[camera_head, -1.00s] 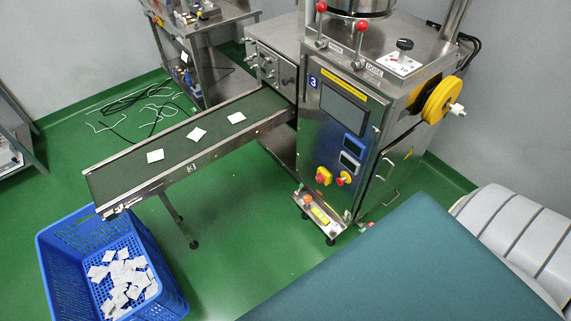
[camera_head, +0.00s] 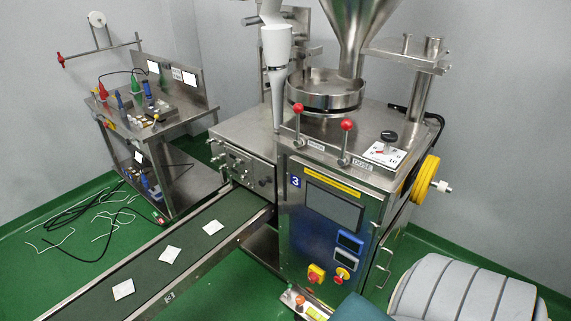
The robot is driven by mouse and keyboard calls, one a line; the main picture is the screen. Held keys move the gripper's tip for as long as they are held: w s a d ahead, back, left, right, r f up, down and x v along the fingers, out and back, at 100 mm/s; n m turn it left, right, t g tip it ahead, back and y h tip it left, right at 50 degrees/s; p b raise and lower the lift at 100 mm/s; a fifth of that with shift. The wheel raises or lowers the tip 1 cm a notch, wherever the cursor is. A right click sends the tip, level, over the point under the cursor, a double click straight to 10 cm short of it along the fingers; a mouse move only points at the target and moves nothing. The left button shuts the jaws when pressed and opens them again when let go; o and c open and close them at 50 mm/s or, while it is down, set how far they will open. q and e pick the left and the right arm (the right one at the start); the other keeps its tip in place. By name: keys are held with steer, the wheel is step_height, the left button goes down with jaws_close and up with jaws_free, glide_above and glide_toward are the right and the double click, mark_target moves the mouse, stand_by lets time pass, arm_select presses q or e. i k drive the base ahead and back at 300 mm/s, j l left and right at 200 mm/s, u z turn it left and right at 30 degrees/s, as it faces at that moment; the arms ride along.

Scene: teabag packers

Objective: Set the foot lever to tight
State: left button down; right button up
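The steel teabag packer marked 3 (camera_head: 295,225) stands at centre right. At its foot is a low ledge (camera_head: 315,310) with an orange-red part (camera_head: 299,300) and a yellow label; the picture's bottom edge cuts it off. I cannot make out which part there is the foot lever or how it is set. Two levers with red ball tops, the left one (camera_head: 299,108) and the right one (camera_head: 347,125), stand upright on the packer's top front edge.
A green conveyor belt (camera_head: 190,243) with several white teabags runs from the packer to the lower left. A steel bench (camera_head: 165,135) stands behind at left, with loose cables (camera_head: 75,232) on the green floor. A yellow wheel (camera_head: 425,180) sticks out of the packer's right side.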

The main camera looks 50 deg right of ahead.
mark_target(290, 286)
steer(key=z, duration=1.75)
